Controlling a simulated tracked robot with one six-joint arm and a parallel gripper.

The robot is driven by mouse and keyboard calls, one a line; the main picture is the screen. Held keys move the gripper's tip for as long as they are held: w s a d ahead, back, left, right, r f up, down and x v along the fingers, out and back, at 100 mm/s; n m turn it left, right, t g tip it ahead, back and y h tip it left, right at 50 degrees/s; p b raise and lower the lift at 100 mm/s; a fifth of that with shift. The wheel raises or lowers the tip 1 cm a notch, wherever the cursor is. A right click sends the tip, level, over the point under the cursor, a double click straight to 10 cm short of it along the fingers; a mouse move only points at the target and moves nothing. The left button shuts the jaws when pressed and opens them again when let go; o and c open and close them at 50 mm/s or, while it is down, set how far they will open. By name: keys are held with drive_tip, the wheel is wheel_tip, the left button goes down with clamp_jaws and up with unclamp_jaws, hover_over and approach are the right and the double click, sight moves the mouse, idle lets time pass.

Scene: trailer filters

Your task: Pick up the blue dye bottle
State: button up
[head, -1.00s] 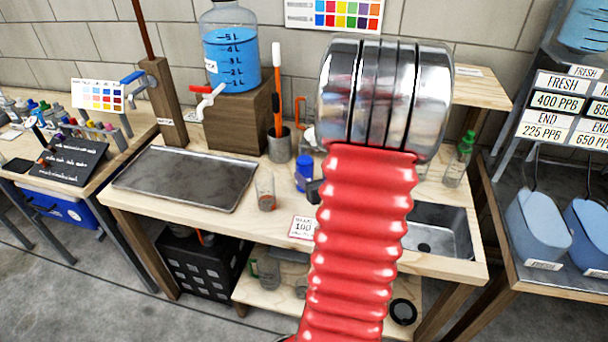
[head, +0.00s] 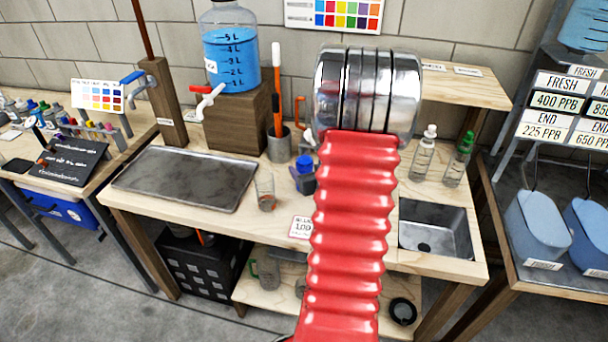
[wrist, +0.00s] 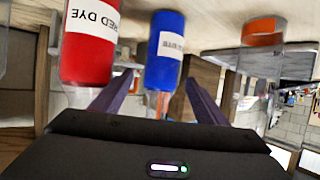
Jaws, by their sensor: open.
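The blue dye bottle (wrist: 166,52) shows in the wrist view with its label upside down, beyond and between the fingers of my gripper (wrist: 159,82). My gripper is open, and I cannot tell whether either finger touches the bottle. In the head view a small blue bottle (head: 304,163) stands on the wooden bench, left of my red arm. A dark part of my gripper covers its lower portion. A red dye bottle (wrist: 88,42) is close to the left finger in the wrist view.
A glass beaker (head: 265,192) stands left of the blue bottle, with a metal tray (head: 185,180) further left. A cup with tools (head: 280,145) is behind. A price-like card (head: 301,228) lies in front. Clear bottles (head: 423,155) and a sink (head: 435,230) are right.

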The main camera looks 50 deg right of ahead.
drive_tip(key=shift+x, duration=1.8)
drive_tip(key=shift+c, duration=0.3)
drive_tip(key=c, duration=1.3)
